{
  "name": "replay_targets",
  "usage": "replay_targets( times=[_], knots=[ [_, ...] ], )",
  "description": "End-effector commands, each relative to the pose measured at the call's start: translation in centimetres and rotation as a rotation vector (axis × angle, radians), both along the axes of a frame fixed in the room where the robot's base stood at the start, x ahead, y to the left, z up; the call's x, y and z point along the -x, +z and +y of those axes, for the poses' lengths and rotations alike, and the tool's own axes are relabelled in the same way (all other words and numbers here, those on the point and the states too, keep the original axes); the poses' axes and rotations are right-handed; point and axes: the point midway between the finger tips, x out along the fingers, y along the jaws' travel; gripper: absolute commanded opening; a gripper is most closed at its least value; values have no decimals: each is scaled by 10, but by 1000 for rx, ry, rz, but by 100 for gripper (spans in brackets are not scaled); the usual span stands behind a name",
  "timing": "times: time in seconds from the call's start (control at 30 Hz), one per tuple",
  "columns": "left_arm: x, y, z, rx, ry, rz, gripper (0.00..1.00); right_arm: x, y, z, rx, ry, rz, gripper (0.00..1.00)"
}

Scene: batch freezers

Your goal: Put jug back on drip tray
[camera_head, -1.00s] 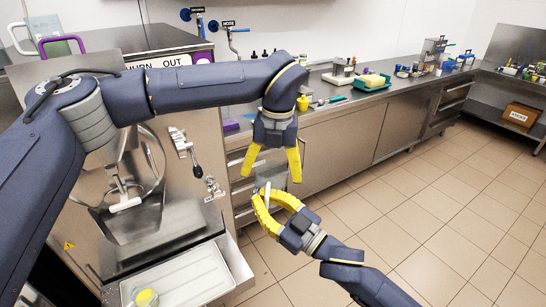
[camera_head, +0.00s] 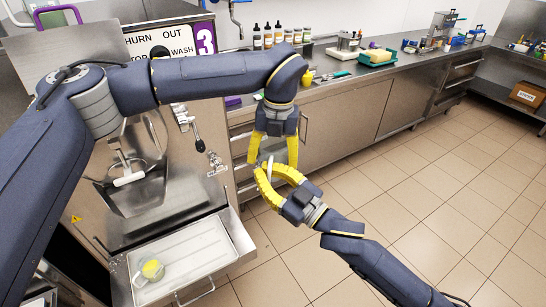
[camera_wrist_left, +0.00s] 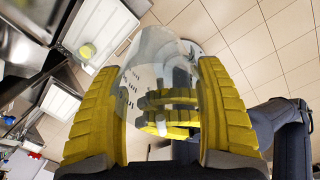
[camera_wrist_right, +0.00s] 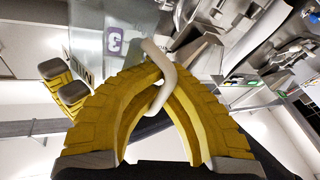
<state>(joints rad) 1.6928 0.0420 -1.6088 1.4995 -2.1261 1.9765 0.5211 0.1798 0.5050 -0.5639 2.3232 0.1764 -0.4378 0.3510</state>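A clear jug with dark graduation marks (camera_wrist_left: 150,62) fills the space between my left gripper's fingers in the left wrist view. My left gripper (camera_head: 272,163) points down, its fingers on either side of the jug body. My right gripper (camera_head: 268,172) comes from below right; its fingers close around the pale jug handle (camera_wrist_right: 160,72) in the right wrist view. The jug body is barely visible in the head view. The pale drip tray (camera_head: 195,262) is in front of the machine at lower left. A small clear container with yellow in it (camera_head: 151,269) stands on its left part.
The steel churn machine (camera_head: 160,205) stands behind the tray, with a tap and lever on its right. A counter (camera_head: 350,95) with bottles, a scale and a green tray runs along the wall. The tiled floor (camera_head: 420,210) at right is clear.

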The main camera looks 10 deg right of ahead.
Motion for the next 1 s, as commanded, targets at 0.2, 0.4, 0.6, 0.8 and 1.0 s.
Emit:
replay_targets(
  times=[0.2, 0.4, 0.6, 0.8, 1.0],
  knots=[
    [1, 0, 0, 0, -1, 1, 45, 0, 0, 0, 0, 0, 0, 0],
    [1, 0, -1, 1, -2, 1, 31, 0, 0, 0, -1, 0, -1, 5],
    [2, 0, 0, -1, -1, 4, 31, -1, 0, -1, 1, -2, -1, 28],
    [3, -1, 1, -3, 0, 8, 26, -2, 1, -2, 4, -6, -3, 31],
    [3, -2, 1, -5, 1, 11, 26, -3, 1, -3, 5, -9, -5, 31]
  ],
)
